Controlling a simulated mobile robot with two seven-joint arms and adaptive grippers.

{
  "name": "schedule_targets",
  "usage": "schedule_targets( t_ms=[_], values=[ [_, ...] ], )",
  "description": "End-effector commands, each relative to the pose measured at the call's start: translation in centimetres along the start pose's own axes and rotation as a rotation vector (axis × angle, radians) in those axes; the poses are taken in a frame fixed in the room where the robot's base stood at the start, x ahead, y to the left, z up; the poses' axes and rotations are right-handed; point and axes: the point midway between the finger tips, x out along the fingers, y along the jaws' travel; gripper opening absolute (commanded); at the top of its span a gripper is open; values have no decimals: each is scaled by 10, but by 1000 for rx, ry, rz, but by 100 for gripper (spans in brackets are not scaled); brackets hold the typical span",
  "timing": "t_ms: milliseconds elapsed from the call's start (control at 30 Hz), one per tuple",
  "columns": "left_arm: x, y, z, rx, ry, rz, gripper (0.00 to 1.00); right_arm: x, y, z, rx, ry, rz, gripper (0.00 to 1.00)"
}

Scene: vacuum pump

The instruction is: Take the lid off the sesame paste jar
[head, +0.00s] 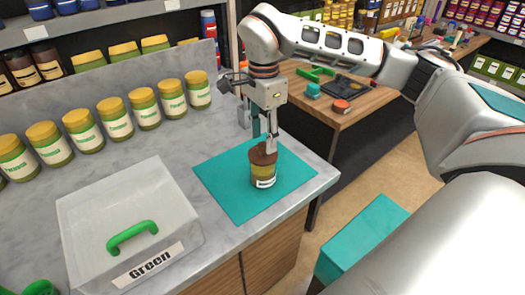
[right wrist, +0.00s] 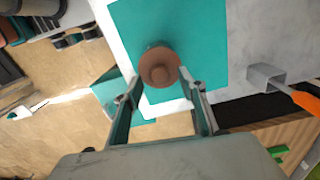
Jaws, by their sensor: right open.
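The sesame paste jar (head: 263,172) stands upright on a teal mat (head: 225,180) near the counter's right corner. Its brown lid (head: 262,154) sits on top, and the lid shows from above in the right wrist view (right wrist: 159,67). My right gripper (head: 266,138) is above the jar, pointing down, with its fingertips close to the lid. In the right wrist view its two fingers (right wrist: 160,88) are spread apart, with the lid just beyond and between their tips. I cannot tell whether either finger touches the lid. My left gripper is not in view.
A row of yellow-lidded jars (head: 115,118) stands along the back of the counter. A clear box (head: 135,215) with a green handle, labelled "Green", is at the front left. A wooden table (head: 345,110) with tools stands behind right.

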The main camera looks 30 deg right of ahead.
Motion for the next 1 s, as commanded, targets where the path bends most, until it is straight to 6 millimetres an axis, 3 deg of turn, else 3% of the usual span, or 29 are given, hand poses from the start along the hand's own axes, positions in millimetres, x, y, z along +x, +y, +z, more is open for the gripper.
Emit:
schedule_targets(
  t_ms=[200, 533, 667, 1000],
  values=[
    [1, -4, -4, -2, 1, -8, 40, 25, 1, 2, 0, -1, 2, 41],
    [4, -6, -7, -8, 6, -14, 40, 30, 0, 2, 0, 0, 0, 41],
    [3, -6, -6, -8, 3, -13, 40, 30, 0, 2, 0, 0, 0, 9],
    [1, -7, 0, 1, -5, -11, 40, 30, 0, 2, 0, 0, 0, 9]
  ],
)
